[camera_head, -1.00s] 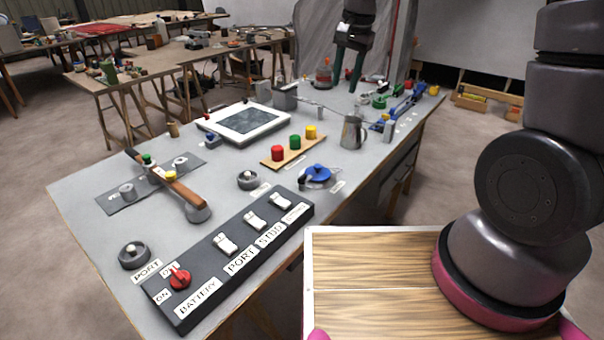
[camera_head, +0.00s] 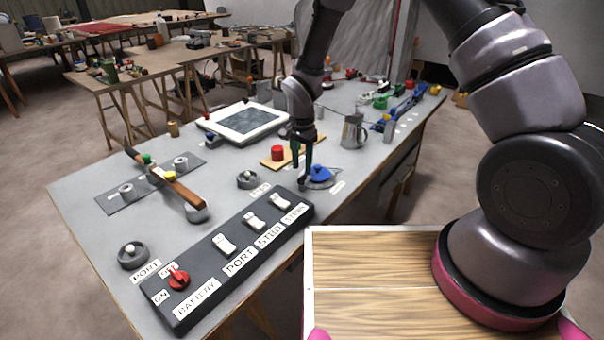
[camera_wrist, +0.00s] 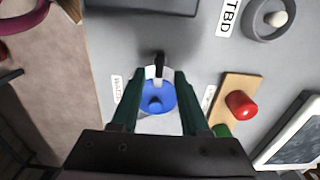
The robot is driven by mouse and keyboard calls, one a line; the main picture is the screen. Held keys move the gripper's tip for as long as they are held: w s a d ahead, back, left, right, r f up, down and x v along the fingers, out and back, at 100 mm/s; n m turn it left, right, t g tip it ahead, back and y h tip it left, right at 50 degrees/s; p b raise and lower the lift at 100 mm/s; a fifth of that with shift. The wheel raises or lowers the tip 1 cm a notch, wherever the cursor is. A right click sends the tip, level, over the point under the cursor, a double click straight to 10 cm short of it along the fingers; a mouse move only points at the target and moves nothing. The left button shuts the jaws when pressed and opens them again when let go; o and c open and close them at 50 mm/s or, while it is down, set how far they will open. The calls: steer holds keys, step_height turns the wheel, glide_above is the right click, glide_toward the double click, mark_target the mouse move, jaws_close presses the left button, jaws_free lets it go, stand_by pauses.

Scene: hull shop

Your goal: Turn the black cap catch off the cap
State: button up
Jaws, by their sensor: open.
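The blue cap (camera_head: 320,174) sits on a grey plate on the bench, right of the switch panel; it also shows in the wrist view (camera_wrist: 157,98). The black cap catch (camera_wrist: 159,58) shows at the cap's edge in the wrist view, with a pale piece beside it. In the head view my gripper mostly hides the catch. My gripper (camera_head: 303,172) points down at the catch side of the cap. In the wrist view its open green fingers (camera_wrist: 158,76) stand on either side of the cap and catch line. I cannot tell whether they touch anything.
The black switch panel (camera_head: 236,248) lies in front. A wooden strip (camera_wrist: 232,100) with a red cylinder (camera_head: 277,153) lies close behind the gripper. A round grey knob base (camera_head: 249,180) is to its left, a metal jug (camera_head: 353,132) to its right.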

mark_target(302, 176)
steer(key=shift+f, duration=1.85)
jaws_close()
